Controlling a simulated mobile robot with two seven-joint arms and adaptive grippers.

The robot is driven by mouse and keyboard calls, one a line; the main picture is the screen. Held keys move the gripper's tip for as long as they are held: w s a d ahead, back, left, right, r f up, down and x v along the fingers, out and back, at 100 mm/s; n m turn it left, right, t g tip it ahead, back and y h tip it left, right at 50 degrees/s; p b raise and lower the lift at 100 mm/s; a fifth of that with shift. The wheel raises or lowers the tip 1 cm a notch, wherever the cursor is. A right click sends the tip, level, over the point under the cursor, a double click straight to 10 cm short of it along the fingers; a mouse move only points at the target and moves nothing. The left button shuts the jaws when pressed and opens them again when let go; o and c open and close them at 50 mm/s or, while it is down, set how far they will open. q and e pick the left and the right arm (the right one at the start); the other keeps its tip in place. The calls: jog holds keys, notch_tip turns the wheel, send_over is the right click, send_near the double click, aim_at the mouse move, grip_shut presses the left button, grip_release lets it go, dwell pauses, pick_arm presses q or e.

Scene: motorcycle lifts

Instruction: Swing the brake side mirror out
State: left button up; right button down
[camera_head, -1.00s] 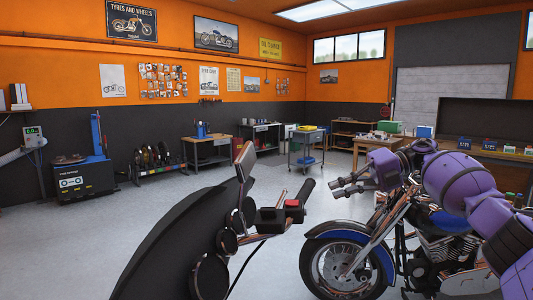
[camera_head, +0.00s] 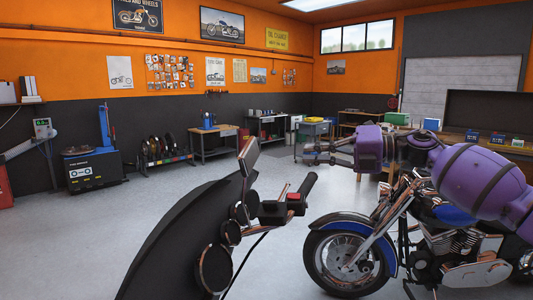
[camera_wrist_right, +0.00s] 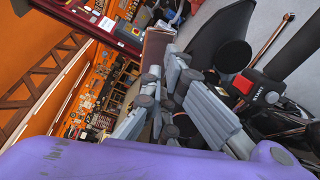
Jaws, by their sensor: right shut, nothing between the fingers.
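The mirror (camera_head: 248,156) stands upright on a stalk above the dark fairing (camera_head: 185,240) of the near motorcycle, its thin edge largely toward me in the head view. Behind it is the handlebar with a black grip (camera_head: 308,186) and a red switch (camera_head: 293,197). My right gripper (camera_head: 309,153) is shut and empty, above and right of the grip and apart from the mirror. In the right wrist view the grey fingers (camera_wrist_right: 174,72) lie in front of a brown panel that looks like the mirror (camera_wrist_right: 157,48); contact cannot be told. My left gripper is out of view.
A second motorcycle with a blue front fender (camera_head: 345,225) stands at the right, beneath my right arm. A tool cart (camera_head: 314,135), workbench (camera_head: 215,138) and black machine (camera_head: 94,168) stand farther back. The grey floor at left is clear.

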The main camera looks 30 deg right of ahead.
aim_at(255, 152)
jog(key=b+x, duration=0.1)
jog(key=x, duration=1)
jog(key=shift+w+a+r, duration=0.1)
jog(key=shift+w+a, duration=0.1)
jog(key=shift+a, duration=0.05)
jog(key=shift+w+a, duration=0.3)
jog(key=shift+w, duration=0.1)
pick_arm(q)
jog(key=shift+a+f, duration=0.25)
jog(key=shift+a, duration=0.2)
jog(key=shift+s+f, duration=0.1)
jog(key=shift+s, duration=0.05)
